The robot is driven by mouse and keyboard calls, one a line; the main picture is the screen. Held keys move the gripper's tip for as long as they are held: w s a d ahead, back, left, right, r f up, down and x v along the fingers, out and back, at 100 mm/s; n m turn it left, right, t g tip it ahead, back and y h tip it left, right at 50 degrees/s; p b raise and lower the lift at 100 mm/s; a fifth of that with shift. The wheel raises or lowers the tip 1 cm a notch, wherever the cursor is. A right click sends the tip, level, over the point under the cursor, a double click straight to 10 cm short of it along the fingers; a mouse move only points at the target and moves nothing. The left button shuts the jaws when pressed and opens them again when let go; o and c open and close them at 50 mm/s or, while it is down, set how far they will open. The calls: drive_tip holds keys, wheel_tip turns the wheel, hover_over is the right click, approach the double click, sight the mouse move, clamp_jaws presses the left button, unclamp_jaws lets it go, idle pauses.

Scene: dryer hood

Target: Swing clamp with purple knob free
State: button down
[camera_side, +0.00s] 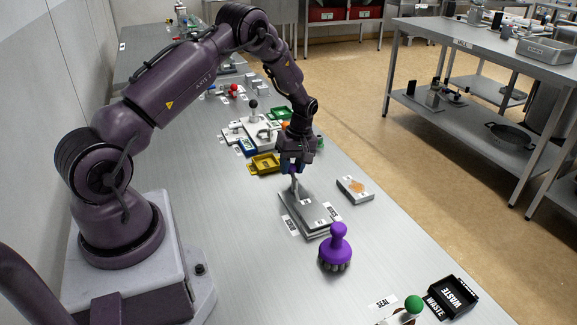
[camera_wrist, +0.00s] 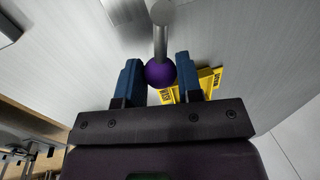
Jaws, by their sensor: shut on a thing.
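The clamp's purple knob (camera_wrist: 159,74) sits between the blue fingers of my gripper (camera_wrist: 158,70) in the wrist view. A grey metal rod (camera_wrist: 160,43) runs from the knob to a rounded grey end at the top of that view. In the side view, my gripper (camera_side: 295,166) is shut on the knob, which is mostly hidden by the fingers. The clamp's grey lever (camera_side: 294,186) drops from the fingers to a grey flat plate assembly (camera_side: 312,212) on the bench. How the clamp meets the plate is too small to tell.
A purple-handled brush (camera_side: 337,246) stands in front of the plate, and a small white box (camera_side: 355,189) lies to its right. A yellow tray (camera_side: 264,164) is behind, near my gripper. A black waste bin (camera_side: 453,297) and a green knob (camera_side: 413,304) are at front right.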

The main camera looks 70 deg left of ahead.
sight(311, 187)
drive_tip(key=w+m, duration=0.1)
drive_tip(key=m, duration=0.1)
drive_tip(key=w+d+m+y, duration=0.1)
drive_tip(key=m, duration=0.1)
drive_tip(key=shift+m, duration=0.4)
drive_tip(key=m, duration=0.1)
drive_tip(key=w+d+m, duration=0.1)
drive_tip(key=m, duration=0.1)
drive_tip(key=shift+w+d+m+t+y, duration=0.1)
drive_tip(key=shift+d+m+t+y, duration=0.1)
drive_tip(key=shift+m+t+y, duration=0.1)
drive_tip(key=m, duration=0.1)
drive_tip(key=d+m, duration=0.1)
drive_tip(key=m, duration=0.1)
drive_tip(key=shift+w+d+m+t, duration=0.25)
drive_tip(key=shift+w+m+t, duration=0.05)
drive_tip(key=shift+w+d+m+t+y, duration=0.15)
drive_tip(key=shift+d+m, duration=0.25)
drive_tip(key=shift+m, duration=0.4)
drive_tip(key=shift+s+d+m+t+y, duration=0.15)
drive_tip(key=shift+d+m, duration=0.2)
drive_tip(key=shift+m, duration=0.45)
drive_tip(key=shift+w+d, duration=0.1)
drive_tip(key=c, duration=0.8)
unclamp_jaws()
